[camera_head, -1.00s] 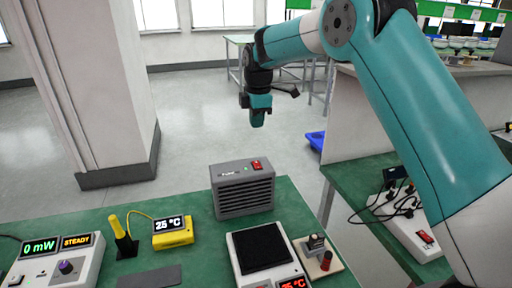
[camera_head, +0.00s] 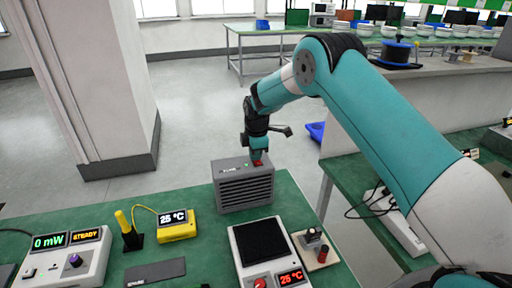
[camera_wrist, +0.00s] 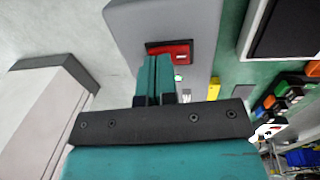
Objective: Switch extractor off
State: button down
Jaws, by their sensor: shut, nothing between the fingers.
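The extractor is a grey box (camera_head: 245,190) with a slatted front, standing at the back of the green bench. Its red rocker switch (camera_wrist: 170,52) is on the top face, with a small green light (camera_wrist: 179,78) beside it in the wrist view. My gripper (camera_head: 257,160) is shut and empty, pointing down at the switch from above. In the wrist view the closed teal fingertips (camera_wrist: 158,62) overlap the switch's near edge. Whether they touch it or hover just over it I cannot tell. In the head view the fingers hide part of the switch.
A hot plate (camera_head: 262,244) reading 25 °C stands in front of the extractor. A yellow thermometer (camera_head: 176,226) and a power meter (camera_head: 66,258) reading 0 mW are to the left. A small fixture with a red knob (camera_head: 316,247) is at right.

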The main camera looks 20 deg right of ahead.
aim_at(258, 163)
jog(key=shift+f+b, duration=0.3)
jog(key=shift+b, duration=0.15)
jog(key=shift+s, duration=0.15)
jog(key=shift+s+p, duration=0.3)
jog(key=shift+s, duration=0.35)
jog(key=shift+r, duration=0.1)
jog(key=r+p, duration=0.1)
jog(key=r, duration=0.1)
jog(key=r+p, duration=0.2)
jog(key=shift+s+r, duration=0.2)
jog(key=shift+r, duration=0.2)
notch_tip(258, 163, up, 9)
jog(key=s+b, duration=0.1)
jog(key=b, duration=0.2)
jog(key=shift+b, duration=0.3)
